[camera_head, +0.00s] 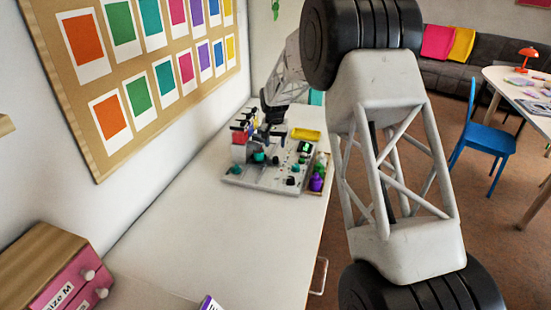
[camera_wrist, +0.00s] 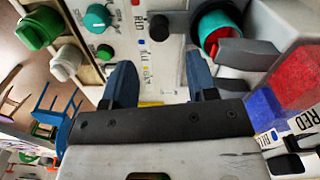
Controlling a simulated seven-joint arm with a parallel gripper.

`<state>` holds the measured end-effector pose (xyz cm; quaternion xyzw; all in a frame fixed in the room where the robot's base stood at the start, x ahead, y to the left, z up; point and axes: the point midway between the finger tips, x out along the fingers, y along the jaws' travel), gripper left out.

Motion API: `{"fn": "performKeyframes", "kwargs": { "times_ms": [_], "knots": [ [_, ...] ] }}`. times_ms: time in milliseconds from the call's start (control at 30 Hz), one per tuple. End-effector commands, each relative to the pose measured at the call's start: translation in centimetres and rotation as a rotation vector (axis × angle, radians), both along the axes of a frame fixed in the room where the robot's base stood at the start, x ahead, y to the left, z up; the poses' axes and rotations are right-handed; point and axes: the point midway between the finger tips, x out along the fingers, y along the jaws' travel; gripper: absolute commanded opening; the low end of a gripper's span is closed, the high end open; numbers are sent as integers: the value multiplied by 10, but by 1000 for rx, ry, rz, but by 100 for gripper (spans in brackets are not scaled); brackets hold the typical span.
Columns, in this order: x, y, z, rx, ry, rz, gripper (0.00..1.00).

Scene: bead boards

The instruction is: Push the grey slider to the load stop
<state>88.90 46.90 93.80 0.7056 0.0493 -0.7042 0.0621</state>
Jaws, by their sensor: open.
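The bead board (camera_head: 240,178) stands on the white counter in the head view, with knobs, bins and a grey mechanism on it. In the wrist view its light panel (camera_wrist: 170,70) lies beyond my gripper (camera_wrist: 160,66). My two blue fingers are apart, with nothing held between them. A grey part (camera_wrist: 250,55), perhaps the grey slider, is right of the right finger, beside a teal cylinder (camera_wrist: 218,28) with a red rim. I cannot tell whether a finger touches it. The load stop cannot be made out. In the head view my gripper is too small and dark to read.
A black knob (camera_wrist: 159,27) and a teal knob (camera_wrist: 98,18) stand up from the panel. Green and white bottle-like pieces sit left of it. Red and blue bins (camera_wrist: 290,85) are at the right. A yellow tray (camera_head: 305,134) lies behind the board.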

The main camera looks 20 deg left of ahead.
Motion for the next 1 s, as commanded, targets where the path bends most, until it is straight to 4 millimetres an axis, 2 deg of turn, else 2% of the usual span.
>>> {"fn": "performKeyframes", "kwargs": {
  "times_ms": [167, 600, 767, 1000],
  "knots": [
    [0, 0, -13, -1, 2, 0, 53],
    [0, -1, -63, -1, 2, 0, 53],
    [0, -2, -72, -1, 1, 0, 53],
    [0, -2, -74, 0, 0, 0, 53]
  ]
}}
